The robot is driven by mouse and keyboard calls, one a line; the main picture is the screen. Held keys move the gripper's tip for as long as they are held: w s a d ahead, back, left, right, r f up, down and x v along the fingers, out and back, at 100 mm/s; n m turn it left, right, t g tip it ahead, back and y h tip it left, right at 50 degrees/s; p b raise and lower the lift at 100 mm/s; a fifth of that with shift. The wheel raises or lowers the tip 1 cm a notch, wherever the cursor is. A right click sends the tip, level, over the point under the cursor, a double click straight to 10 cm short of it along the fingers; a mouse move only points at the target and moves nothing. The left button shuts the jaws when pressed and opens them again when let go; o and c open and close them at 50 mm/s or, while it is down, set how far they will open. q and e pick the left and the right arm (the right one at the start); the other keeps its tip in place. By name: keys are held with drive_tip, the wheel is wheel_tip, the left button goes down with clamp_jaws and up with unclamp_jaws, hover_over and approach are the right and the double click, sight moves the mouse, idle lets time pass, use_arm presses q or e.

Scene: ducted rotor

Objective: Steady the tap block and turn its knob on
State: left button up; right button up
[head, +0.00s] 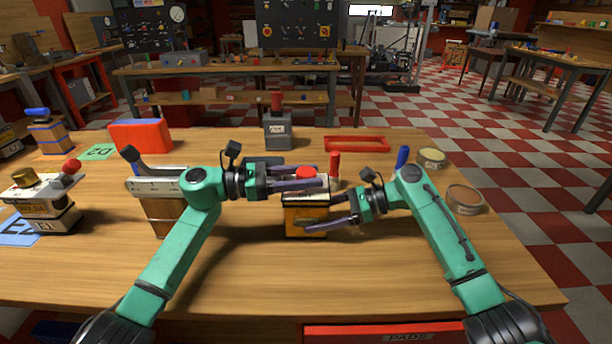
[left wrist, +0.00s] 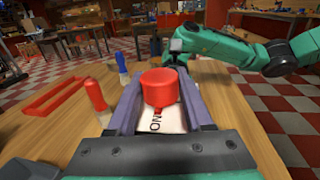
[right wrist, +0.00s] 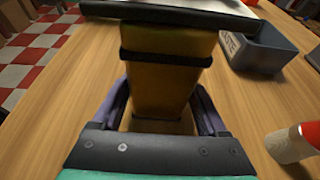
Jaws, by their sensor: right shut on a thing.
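The tap block (head: 293,218) is a yellow block with a white top, standing near the middle of the table. Its red knob (head: 306,172) sits on top; in the left wrist view the red knob (left wrist: 160,88) stands beside the letters ON on the white plate. My left gripper (head: 320,181) is open, with its fingers on either side of the knob and a gap visible around it. My right gripper (head: 312,213) is shut on the block's body from the right. In the right wrist view the yellow body (right wrist: 168,75) lies between its fingers. The block looks upright.
The table front is clear.

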use_arm(q)
drive_tip(key=o, duration=0.4)
drive_tip(key=shift+f, duration=0.1)
